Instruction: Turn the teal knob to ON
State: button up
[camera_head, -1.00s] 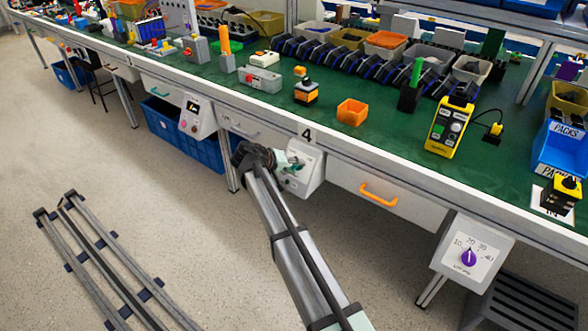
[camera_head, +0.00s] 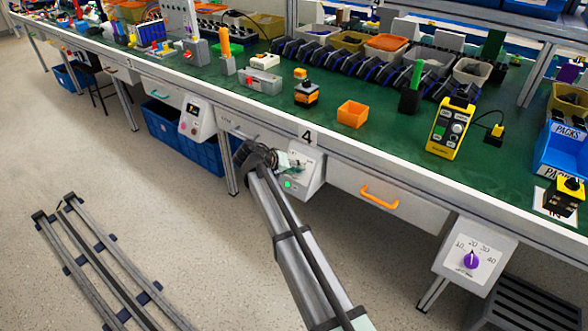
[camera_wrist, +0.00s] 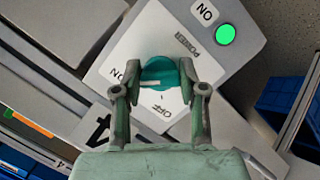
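The teal knob (camera_wrist: 170,72) sits on a white panel between the OFF and ON labels. Its white mark points left in the wrist view, toward the ON label (camera_wrist: 118,74). My gripper (camera_wrist: 160,66) has a finger on each side of the knob; the left finger looks slightly apart from it, and contact on the right is unclear. In the head view my gripper (camera_head: 262,160) is at the switch box (camera_head: 306,176) under the table edge and hides the knob. A green lamp (camera_wrist: 225,34) on the box is bright; it also shows in the head view (camera_head: 287,184).
A drawer with an orange handle (camera_head: 379,197) is right of the switch box. Farther right is a box with a purple knob (camera_head: 471,260). Another control box (camera_head: 196,118) and blue crates (camera_head: 165,121) are to the left. The green tabletop (camera_head: 330,145) is above.

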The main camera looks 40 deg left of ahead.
jog(key=o, duration=0.4)
jog(key=shift+w, duration=0.1)
jog(key=v, duration=1.2)
